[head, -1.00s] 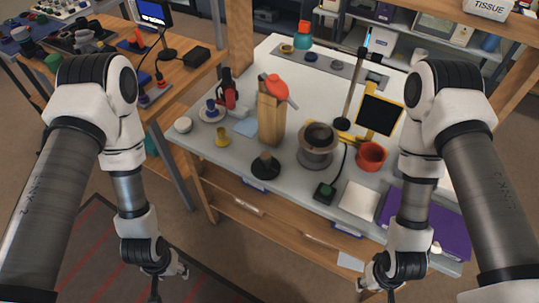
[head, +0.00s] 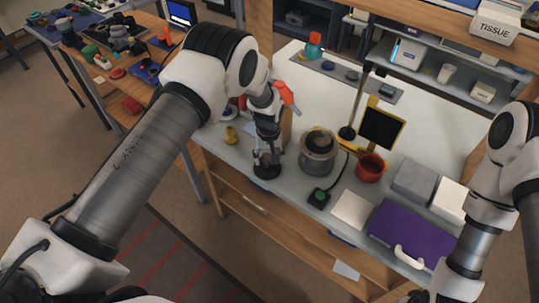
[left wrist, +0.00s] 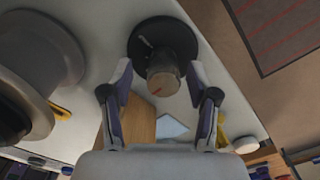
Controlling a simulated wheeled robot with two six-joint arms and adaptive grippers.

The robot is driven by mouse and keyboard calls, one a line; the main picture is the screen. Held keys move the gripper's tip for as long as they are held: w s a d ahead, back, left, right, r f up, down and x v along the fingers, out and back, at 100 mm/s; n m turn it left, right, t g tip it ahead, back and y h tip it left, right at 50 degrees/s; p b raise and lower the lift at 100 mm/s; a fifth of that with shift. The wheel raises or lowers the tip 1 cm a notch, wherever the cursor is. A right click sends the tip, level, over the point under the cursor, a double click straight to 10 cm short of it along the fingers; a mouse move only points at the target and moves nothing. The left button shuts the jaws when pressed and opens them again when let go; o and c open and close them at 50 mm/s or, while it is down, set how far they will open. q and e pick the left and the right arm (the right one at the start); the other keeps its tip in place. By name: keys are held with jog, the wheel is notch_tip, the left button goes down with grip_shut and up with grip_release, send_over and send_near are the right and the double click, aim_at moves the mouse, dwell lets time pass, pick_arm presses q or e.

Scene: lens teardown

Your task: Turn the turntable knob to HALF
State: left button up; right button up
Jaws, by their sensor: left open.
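The turntable knob (left wrist: 163,76) is a short cylinder with a brownish top, standing on a round black base (left wrist: 150,32). Its top carries a thin reddish line, and a pale mark shows on the base; no lettering is readable. My left gripper (left wrist: 160,78) is open, with one finger on each side of the knob in the left wrist view. I cannot tell whether the fingers touch it. In the head view, my left gripper (head: 267,157) points down over the black base (head: 266,172) and hides the knob. Only a dark edge of my right gripper (head: 415,297) shows at the bottom.
A grey round pot (head: 318,155) stands right of the base, with a green-button box (head: 318,198) in front. A wooden block (left wrist: 142,115) stands close by, mostly hidden in the head view. A red cup (head: 370,167) and purple case (head: 410,235) are farther right.

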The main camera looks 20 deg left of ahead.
pick_arm(q)
jog(key=shift+f, duration=0.25)
jog(key=shift+w+a+f, duration=0.15)
jog(key=shift+a+f, duration=0.05)
jog(key=shift+a, duration=0.15)
grip_shut()
